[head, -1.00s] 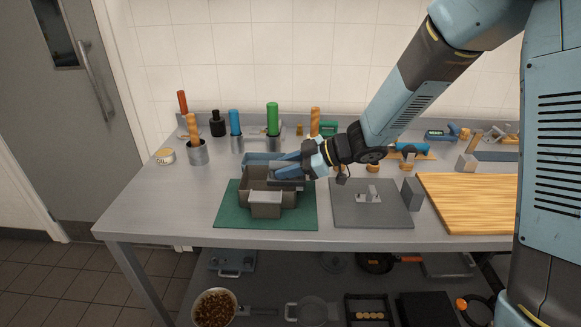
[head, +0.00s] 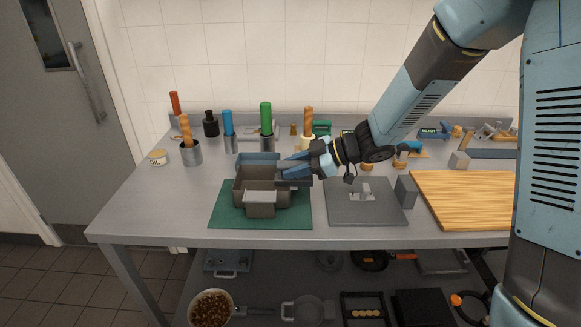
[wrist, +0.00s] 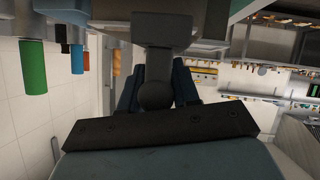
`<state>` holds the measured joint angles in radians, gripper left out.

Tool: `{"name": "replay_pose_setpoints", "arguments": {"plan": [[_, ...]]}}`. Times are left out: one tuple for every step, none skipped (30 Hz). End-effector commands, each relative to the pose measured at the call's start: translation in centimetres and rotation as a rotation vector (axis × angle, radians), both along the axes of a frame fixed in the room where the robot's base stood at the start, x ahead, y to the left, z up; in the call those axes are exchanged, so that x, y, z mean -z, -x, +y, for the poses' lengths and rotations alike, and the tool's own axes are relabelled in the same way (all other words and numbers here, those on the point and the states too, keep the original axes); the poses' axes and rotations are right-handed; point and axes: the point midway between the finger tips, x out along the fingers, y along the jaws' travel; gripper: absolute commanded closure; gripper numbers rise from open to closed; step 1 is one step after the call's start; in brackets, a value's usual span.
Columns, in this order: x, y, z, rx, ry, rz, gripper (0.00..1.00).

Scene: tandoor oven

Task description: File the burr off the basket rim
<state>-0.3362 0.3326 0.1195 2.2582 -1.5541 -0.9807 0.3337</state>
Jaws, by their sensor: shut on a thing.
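The basket (head: 260,202) is an open grey-brown metal box on a green mat (head: 220,217), with a blue block-like piece (head: 258,160) behind it. My gripper (head: 288,168) is at the basket's right rear rim, with its blue fingers pointing left. It is shut on a dark grey thing (wrist: 165,28), which shows between the fingers in the wrist view. I cannot tell whether it is a file or part of the basket. The burr is too small to make out, and my gripper hides part of the rim.
Behind stand holders with orange (head: 186,130), blue (head: 228,122) and green (head: 266,118) handles. To the right are a grey plate (head: 365,213) with a small fitting, a grey block (head: 405,191) and a wooden board (head: 465,200).

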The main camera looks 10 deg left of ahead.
Motion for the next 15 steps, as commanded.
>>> {"name": "replay_pose_setpoints", "arguments": {"plan": [[0.4,0.0,-0.2,0.002,0.008,0.004,1.0],[0.4,0.0,-0.2,0.002,0.008,0.004,1.0],[0.4,0.0,-0.2,0.003,0.009,0.004,1.0],[0.4,0.0,-0.3,0.003,0.009,0.004,1.0],[0.4,0.0,-0.3,0.003,0.009,0.004,1.0],[0.4,0.0,-0.4,0.003,0.009,0.004,1.0],[0.4,0.0,-0.5,0.004,0.01,0.005,1.0],[0.4,-0.1,-0.6,0.004,0.01,0.005,1.0],[0.4,-0.1,-0.9,0.003,0.01,0.004,1.0],[0.4,-0.2,-1.0,0.003,0.011,0.004,1.0],[0.4,-0.2,-1.2,0.004,0.011,0.005,1.0],[0.4,-0.3,-1.5,0.005,0.01,0.004,1.0],[0.3,-0.4,-1.7,0.006,0.01,0.004,1.0],[0.3,-0.4,-1.9,0.006,0.01,0.004,1.0],[0.3,-0.5,-2.2,0.005,0.009,0.004,1.0]]}}
